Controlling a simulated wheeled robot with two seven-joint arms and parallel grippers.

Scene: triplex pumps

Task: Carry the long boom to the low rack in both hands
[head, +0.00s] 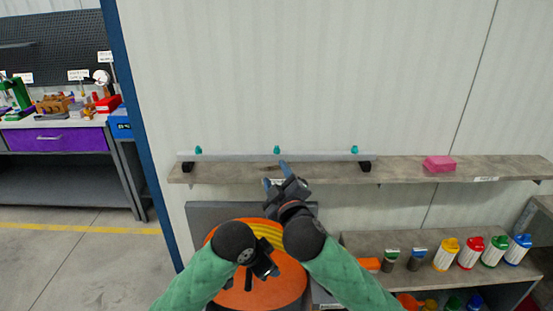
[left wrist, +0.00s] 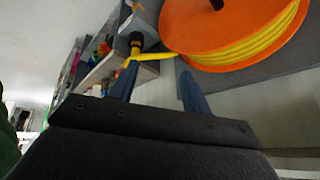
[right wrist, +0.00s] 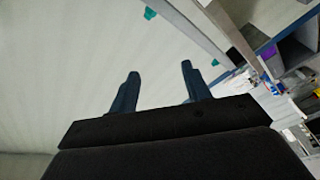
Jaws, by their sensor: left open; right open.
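The long boom, a thin grey bar (head: 325,157) with teal nozzles, lies level along the wall shelf (head: 400,170) on two black supports. Part of it shows in the right wrist view (right wrist: 195,35). My right gripper (head: 276,175) is open and empty, just in front of the boom's middle, by the shelf edge; its fingers also show in the right wrist view (right wrist: 160,70). My left gripper (head: 268,270) is lower, over the orange hose reel; the left wrist view shows its fingers (left wrist: 157,86) apart and empty. I cannot tell which surface is the low rack.
The orange reel (head: 223,291) with yellow hose stands below the wall shelf. A pink block (head: 439,163) lies on the shelf's right part. A lower shelf (head: 365,243) at right holds several coloured-lid bottles (head: 470,252). A purple-drawer workbench (head: 60,139) stands at far left.

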